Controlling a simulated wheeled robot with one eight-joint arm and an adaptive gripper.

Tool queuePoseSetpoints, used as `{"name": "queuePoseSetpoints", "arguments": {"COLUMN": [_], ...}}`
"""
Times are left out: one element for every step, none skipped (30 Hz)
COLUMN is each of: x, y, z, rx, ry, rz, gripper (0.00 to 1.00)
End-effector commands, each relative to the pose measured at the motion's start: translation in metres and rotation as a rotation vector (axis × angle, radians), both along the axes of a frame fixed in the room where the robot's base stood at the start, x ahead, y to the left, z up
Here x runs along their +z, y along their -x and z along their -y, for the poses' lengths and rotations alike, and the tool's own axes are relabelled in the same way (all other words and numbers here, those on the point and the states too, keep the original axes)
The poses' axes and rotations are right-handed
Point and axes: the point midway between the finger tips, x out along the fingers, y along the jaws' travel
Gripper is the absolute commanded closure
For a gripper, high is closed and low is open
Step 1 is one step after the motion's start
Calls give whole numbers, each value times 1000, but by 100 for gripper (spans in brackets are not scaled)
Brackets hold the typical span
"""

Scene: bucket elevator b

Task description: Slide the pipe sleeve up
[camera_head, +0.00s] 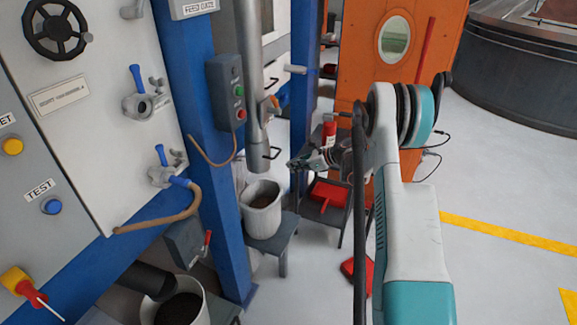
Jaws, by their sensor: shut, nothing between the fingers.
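A grey vertical pipe (254,50) comes down in the middle of the view. Its lower part, which looks like the pipe sleeve (258,150), ends just above a white bucket (262,215). A small dark handle (273,153) sticks out to the right of the sleeve's lower end. My gripper (290,164) is shut and empty, pointing left. In the picture it is just right of and slightly below this handle, and appears apart from it. I cannot tell the gap in depth.
The bucket stands on a grey-blue stool (272,240). A control box (226,92) hangs on the blue post (192,90) to the left. Behind my gripper is a dark stand with a red scoop (328,194). An orange door (400,60) is at the back. Open floor (500,190) lies right.

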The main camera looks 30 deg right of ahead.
Motion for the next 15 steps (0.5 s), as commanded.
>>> {"name": "queuePoseSetpoints", "arguments": {"x": [10,13,17,19,22,25,27,29,32,33,34,35,36,36,37], "y": [7,11,16,20,23,28,31,33,37,39,41,43,44,45,45], "z": [6,10,13,16,19,23,25,27,29,30,32,33,34,35,35], "rx": [-3,-4,-2,-2,-1,-2,-2,-2,-1,-1,-1,0,0,0,0], "ry": [-1,0,0,0,0,0,0,0,0,0,-1,0,0,0,0], "rz": [0,0,0,0,0,0,0,0,0,0,-1,0,0,0,0], "gripper": [100,100,100,100,100,100,100,100,100,100,100,100,100,100,100]}}
